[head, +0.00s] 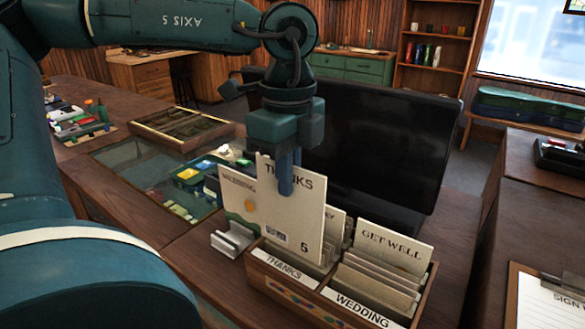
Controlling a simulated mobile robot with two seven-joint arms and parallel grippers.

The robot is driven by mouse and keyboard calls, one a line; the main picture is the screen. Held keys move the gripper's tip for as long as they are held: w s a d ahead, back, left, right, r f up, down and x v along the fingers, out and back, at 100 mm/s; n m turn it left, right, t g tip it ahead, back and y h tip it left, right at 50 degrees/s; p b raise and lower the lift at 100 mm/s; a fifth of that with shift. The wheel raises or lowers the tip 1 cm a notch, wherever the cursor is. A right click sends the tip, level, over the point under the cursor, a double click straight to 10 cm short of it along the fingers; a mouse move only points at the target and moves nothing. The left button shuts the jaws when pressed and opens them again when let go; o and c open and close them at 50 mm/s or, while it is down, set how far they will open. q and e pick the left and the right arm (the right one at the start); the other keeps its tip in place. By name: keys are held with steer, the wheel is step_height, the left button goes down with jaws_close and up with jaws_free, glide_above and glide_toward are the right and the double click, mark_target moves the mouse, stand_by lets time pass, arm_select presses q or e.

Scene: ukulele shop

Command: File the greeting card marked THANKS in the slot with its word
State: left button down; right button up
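The greeting card marked THANKS (300,217) is cream, with a small picture and a 5 near its lower edge. My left gripper (286,178) is shut on its upper part, and the card hangs nearly upright. The card is over the left part of a wooden card box (285,293). Its lower edge is close to the front-left slot labelled THANKS (284,268); I cannot tell whether it is inside. The front-right slot is labelled WEDDING (358,310). A card marked GET WELL (392,242) stands at the back right. My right gripper is not in view.
Another card (237,190), its word hard to read, shows partly behind the held card. A pale card stand (232,240) is left of the box. A dark monitor (385,135) stands close behind. A clipboard (540,300) lies at right.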

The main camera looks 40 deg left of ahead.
arm_select(q)
step_height(320, 180, down, 6)
steer(key=b, duration=0.5)
steer(key=shift+w, duration=0.1)
steer(key=shift+f+b, duration=0.8)
steer(key=shift+b, duration=0.25)
steer(key=shift+f+b, duration=0.7)
steer(key=shift+b, duration=0.05)
steer(key=shift+f, duration=0.15)
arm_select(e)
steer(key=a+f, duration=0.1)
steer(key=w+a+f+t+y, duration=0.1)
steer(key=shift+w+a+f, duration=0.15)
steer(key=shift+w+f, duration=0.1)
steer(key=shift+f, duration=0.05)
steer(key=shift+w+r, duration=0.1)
arm_select(q)
steer(key=c, duration=1.6)
jaws_free()
